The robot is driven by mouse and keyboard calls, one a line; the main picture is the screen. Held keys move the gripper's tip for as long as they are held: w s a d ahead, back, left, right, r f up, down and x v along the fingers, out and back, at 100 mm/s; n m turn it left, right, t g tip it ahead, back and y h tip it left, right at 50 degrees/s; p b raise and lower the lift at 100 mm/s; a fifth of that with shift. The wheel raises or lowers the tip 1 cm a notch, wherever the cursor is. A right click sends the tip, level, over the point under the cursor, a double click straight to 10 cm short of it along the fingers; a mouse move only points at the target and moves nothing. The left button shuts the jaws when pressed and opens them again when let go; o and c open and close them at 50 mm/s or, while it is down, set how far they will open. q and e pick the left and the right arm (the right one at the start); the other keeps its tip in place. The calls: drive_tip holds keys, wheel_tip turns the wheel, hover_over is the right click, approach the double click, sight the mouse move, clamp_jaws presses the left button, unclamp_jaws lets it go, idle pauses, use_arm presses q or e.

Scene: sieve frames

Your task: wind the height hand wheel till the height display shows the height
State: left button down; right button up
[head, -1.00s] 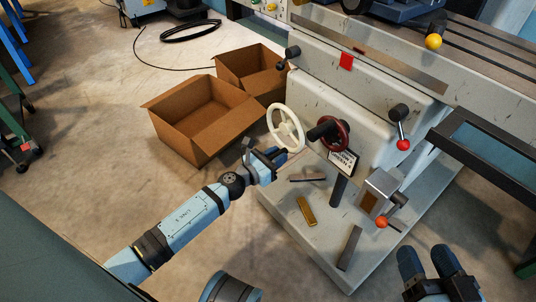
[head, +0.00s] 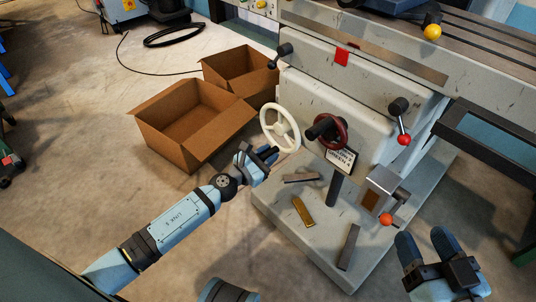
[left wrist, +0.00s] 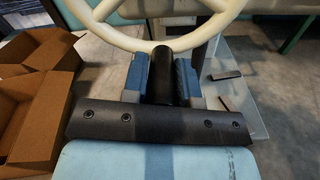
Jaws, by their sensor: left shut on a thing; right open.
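A white spoked hand wheel (head: 280,128) stands at the left side of the grey machine; its rim also fills the top of the left wrist view (left wrist: 150,42). My left gripper (head: 268,158) is at the wheel's lower edge. In the left wrist view, its blue fingers are shut on the wheel's black handle (left wrist: 161,75). A dark red hand wheel (head: 328,131) sits to the right. A small placard (head: 341,160) below it is partly covered; only "GREEN 4" is roughly readable. I cannot make out a height display. My right gripper (head: 424,240) is open and empty at lower right.
Two open cardboard boxes (head: 190,120) stand on the floor left of the wheel. Several loose metal bars (head: 303,212) lie on the machine's base. A red-knobbed lever (head: 403,139), an orange-knobbed lever (head: 386,219) and a grey block (head: 378,190) project at right.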

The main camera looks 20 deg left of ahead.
use_arm(q)
drive_tip(key=shift+s+f, duration=0.15)
drive_tip(key=shift+f, duration=0.3)
use_arm(e)
drive_tip(key=shift+f, duration=0.1)
use_arm(q)
drive_tip(key=c, duration=0.9)
unclamp_jaws()
drive_tip(key=shift+a, duration=0.1)
drive_tip(key=shift+r, duration=0.15)
use_arm(e)
drive_tip(key=shift+a, duration=0.1)
use_arm(q)
drive_tip(key=b+v, duration=0.2)
drive_tip(key=v, duration=1.1)
drive_tip(key=shift+s+b, duration=0.3)
drive_tip(key=shift+s, duration=0.05)
use_arm(e)
drive_tip(key=shift+w+d+r+n+t, duration=0.2)
drive_tip(key=shift+w+d+n+t, duration=0.35)
drive_tip(key=shift+n, duration=0.35)
use_arm(q)
drive_tip(key=shift+a, duration=0.15)
use_arm(e)
drive_tip(key=shift+a, duration=0.1)
